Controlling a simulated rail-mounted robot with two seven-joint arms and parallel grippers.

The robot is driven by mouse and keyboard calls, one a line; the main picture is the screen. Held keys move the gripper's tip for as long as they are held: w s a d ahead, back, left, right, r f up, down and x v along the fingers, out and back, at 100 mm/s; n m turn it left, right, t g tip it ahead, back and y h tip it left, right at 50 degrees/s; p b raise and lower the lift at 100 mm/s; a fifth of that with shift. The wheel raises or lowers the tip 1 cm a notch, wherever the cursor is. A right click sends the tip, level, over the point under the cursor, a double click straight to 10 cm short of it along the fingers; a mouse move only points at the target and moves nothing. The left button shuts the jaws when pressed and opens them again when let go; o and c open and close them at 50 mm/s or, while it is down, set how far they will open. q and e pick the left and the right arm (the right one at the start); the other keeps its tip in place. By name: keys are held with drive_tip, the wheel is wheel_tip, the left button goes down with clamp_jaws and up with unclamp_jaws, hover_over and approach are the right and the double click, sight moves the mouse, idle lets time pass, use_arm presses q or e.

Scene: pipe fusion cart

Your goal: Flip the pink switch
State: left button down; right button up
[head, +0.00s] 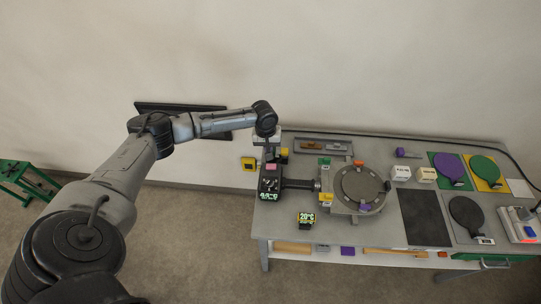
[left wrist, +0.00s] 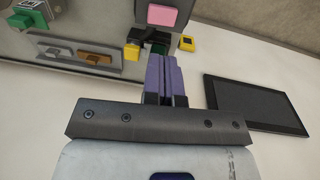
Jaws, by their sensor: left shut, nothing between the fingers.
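The pink switch (head: 271,167) is a small block on top of a dark box with a green display (head: 270,190) at the table's left end. My left gripper (head: 268,153) hangs just above and behind the switch in the head view. In the left wrist view its purple fingers (left wrist: 160,60) are shut and empty, pointing toward the pink switch (left wrist: 162,15). A gap shows between the fingertips and the pink block there. The switch's tilt is hard to tell. My right gripper is not in view.
A yellow block (head: 248,163) sits left of the dark box. A round clamp fixture (head: 360,187) joins the box on the right. A small temperature display (head: 306,218) stands in front. A dark panel (left wrist: 255,103) is beside the fingers in the left wrist view.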

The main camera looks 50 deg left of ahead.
use_arm(q)
drive_tip(key=shift+s+a+r, duration=0.1)
drive_tip(key=shift+a+r, duration=0.05)
drive_tip(key=shift+r, duration=2.25)
